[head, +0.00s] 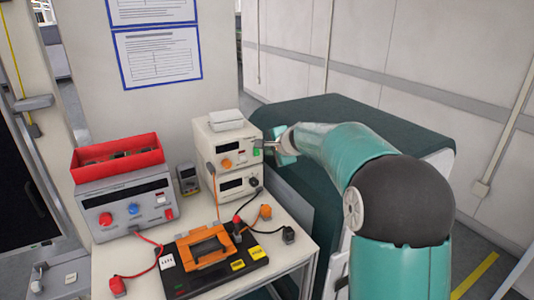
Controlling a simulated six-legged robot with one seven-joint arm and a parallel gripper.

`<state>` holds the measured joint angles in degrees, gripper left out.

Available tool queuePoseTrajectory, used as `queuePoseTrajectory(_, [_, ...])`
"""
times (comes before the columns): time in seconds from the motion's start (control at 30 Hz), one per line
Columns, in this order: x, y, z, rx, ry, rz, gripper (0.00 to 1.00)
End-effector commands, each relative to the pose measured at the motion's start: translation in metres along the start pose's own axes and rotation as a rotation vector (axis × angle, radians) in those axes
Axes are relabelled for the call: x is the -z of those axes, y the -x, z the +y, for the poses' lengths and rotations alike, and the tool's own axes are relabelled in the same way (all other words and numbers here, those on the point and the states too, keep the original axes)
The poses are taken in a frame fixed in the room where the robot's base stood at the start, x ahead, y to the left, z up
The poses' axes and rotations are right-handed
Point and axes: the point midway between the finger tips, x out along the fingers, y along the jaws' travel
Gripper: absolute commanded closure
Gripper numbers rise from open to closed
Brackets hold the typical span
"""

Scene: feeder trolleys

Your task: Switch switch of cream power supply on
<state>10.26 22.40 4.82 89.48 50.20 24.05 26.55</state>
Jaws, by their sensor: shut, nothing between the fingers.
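The cream power supply (204,138) is the upper of two stacked cream units on the white table. Its front shows a dark display with red marks and an orange knob. A small green patch (257,152) shows at the right end of this front, beside my gripper; it may be the switch, but its position is too small to read. My gripper (264,145) is shut and empty, with its tips at the right edge of the upper unit's front. I cannot tell whether they touch it.
A grey supply (130,209) with a red bin (118,154) on top stands at left. A black case (215,272) with an orange handle and several cables lies in front. A dark green-covered block (330,115) stands behind my arm.

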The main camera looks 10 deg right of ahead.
Motion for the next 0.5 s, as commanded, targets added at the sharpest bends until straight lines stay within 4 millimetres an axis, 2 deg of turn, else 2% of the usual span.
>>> queuePoseTrajectory(0.23, [0.001,0.047,-0.002,0.002,0.0,0.003,1.0])
queuePoseTrajectory(0.33, [0.001,0.059,-0.002,0.001,0.0,0.002,1.0])
queuePoseTrajectory(0.5, [0.001,0.067,-0.001,0.0,-0.001,0.001,1.0])
